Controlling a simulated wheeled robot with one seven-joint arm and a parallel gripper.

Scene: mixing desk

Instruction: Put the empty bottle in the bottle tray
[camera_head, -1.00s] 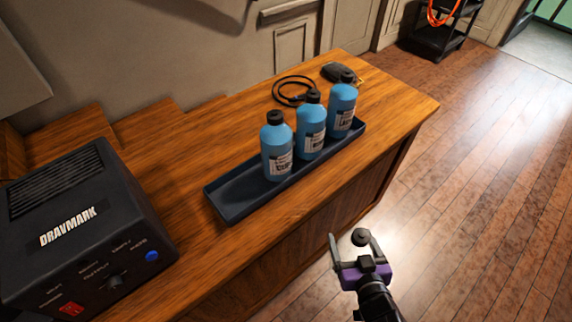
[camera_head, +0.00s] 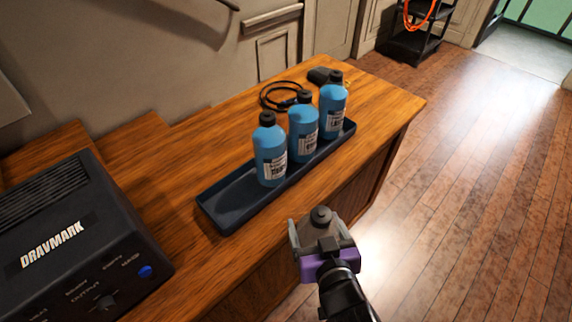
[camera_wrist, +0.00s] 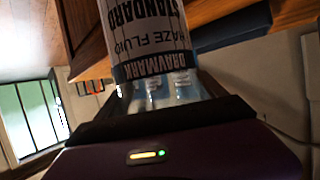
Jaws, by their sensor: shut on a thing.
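My gripper (camera_head: 320,240) is shut on a greyish bottle with a dark cap (camera_head: 322,215), held in front of the desk's near edge. The long dark blue bottle tray (camera_head: 226,210) lies on the desk, up and left of my gripper. Three blue bottles stand upright in it: the left one (camera_head: 269,152), the middle one (camera_head: 303,130) and the right one (camera_head: 333,105). The tray's left end is empty.
A black Dravmark box (camera_head: 75,235) stands on the wooden desk (camera_head: 165,155), left of the tray. A coiled black cable (camera_head: 275,98) and a small dark object (camera_head: 319,75) lie behind the bottles. Open floor (camera_head: 450,200) is at the right.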

